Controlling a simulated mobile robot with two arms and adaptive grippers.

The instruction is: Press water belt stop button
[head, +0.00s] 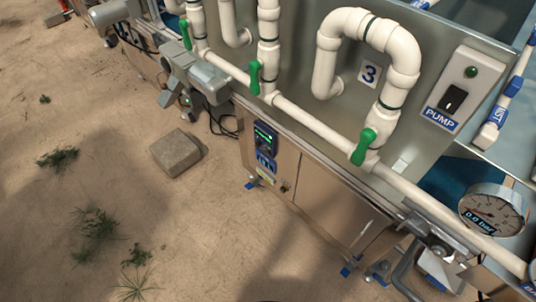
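No button labelled as the water belt stop can be made out. A small dark control box (265,138) with a lit green display is on the steel cabinet front, with a blue label under it. A small dark round knob or button (284,188) sits lower right of it; its marking is too small to read. A pump switch plate (462,88) at upper right has a black rocker, a green lamp and a "PUMP" label. Neither of my grippers can be made out in the head view.
White pipes with green valve handles (364,147) run along the machine's front edge. A gauge (492,210) reads 0.0 bar. A grey motor-like unit (193,78) juts out at the left. A block (175,153) lies on open sandy ground with tufts of grass.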

